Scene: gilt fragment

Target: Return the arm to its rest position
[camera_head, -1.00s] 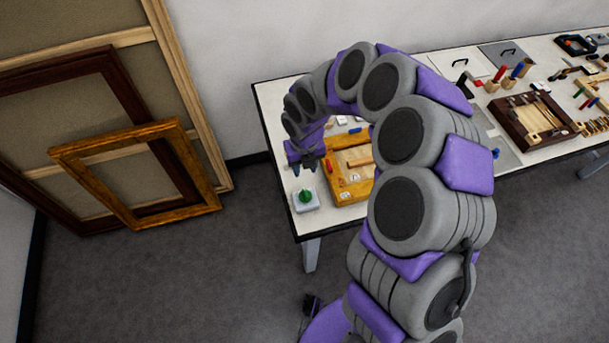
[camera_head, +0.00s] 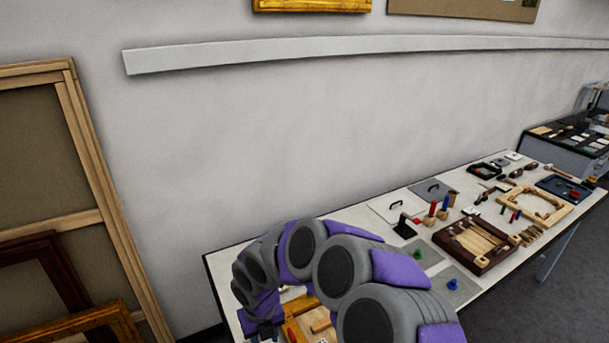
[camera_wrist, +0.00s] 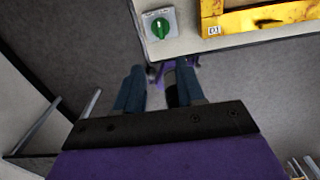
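My arm (camera_head: 335,270), grey and purple, arches over the near left part of the white table in the head view. My gripper (camera_head: 263,333) hangs down at the bottom edge of that view, partly cut off. In the wrist view, my gripper (camera_wrist: 158,85) shows two dark blue fingers with a gap between them and nothing held. The fingers sit over the table's edge and the floor, just below a pale block with a green knob (camera_wrist: 160,27) in that picture.
The white table (camera_head: 222,272) carries a dark wooden tray (camera_head: 500,258), tools and a light wooden frame (camera_head: 555,212). Picture frames (camera_head: 75,140) lean on the wall at left. Grey floor (camera_wrist: 75,35) is clear beside the table.

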